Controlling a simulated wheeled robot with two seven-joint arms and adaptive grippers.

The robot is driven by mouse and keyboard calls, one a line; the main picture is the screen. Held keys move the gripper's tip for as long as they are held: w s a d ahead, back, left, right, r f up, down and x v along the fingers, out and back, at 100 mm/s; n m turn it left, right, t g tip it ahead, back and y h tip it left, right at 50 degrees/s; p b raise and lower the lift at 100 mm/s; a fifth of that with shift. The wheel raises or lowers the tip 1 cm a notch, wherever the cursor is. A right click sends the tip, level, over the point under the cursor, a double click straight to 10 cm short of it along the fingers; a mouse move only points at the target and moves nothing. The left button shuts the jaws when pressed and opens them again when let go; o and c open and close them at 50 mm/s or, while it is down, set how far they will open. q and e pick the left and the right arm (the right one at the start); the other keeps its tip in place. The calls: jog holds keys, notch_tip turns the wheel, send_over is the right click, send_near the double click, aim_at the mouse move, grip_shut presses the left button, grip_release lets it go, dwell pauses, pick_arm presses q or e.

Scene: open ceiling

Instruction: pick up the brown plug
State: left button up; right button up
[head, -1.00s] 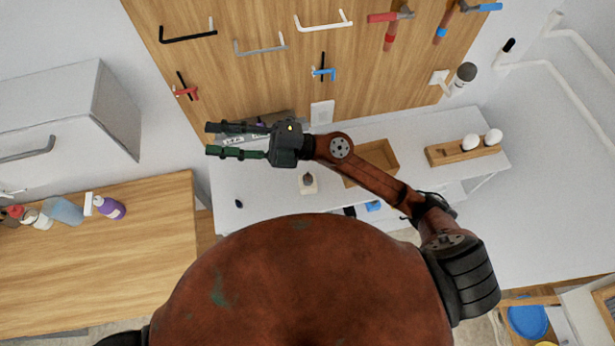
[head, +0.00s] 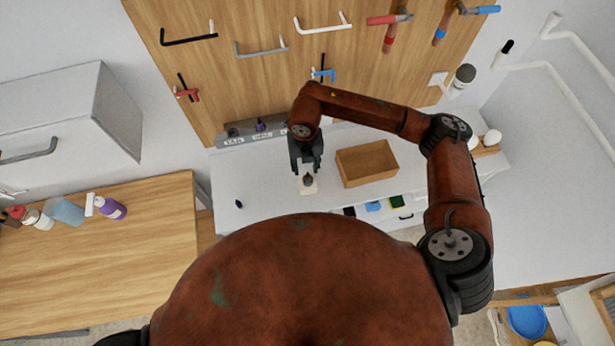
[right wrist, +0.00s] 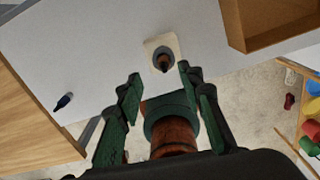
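The brown plug (head: 308,181) stands on a small pale square base on the white table. In the right wrist view the plug (right wrist: 163,62) sits in a dark ring on that base, just beyond my fingertips. My right gripper (head: 308,168) points down at the plug's far side in the head view and partly overlaps the base. In the right wrist view my right gripper (right wrist: 160,77) has its two green fingers spread apart with nothing held between their tips. Whether a finger touches the base cannot be told. My left gripper is not in view.
An open wooden box (head: 366,163) stands right of the plug. A small dark blue object (head: 239,203) lies to the left on the white table (head: 270,195). A labelled grey rack (head: 235,141) holding a purple item is behind. Tools hang on the wooden wall panel (head: 225,80).

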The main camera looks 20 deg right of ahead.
aim_at(308, 174)
jog(key=f, duration=0.1)
jog(key=f+p, duration=0.1)
jog(key=f, duration=0.1)
jog(key=f+p, duration=0.1)
jog(key=shift+s+d+f, duration=0.1)
jog(key=shift+d+f, duration=0.1)
jog(key=shift+d, duration=0.15)
jog(key=shift+f, duration=0.45)
grip_shut()
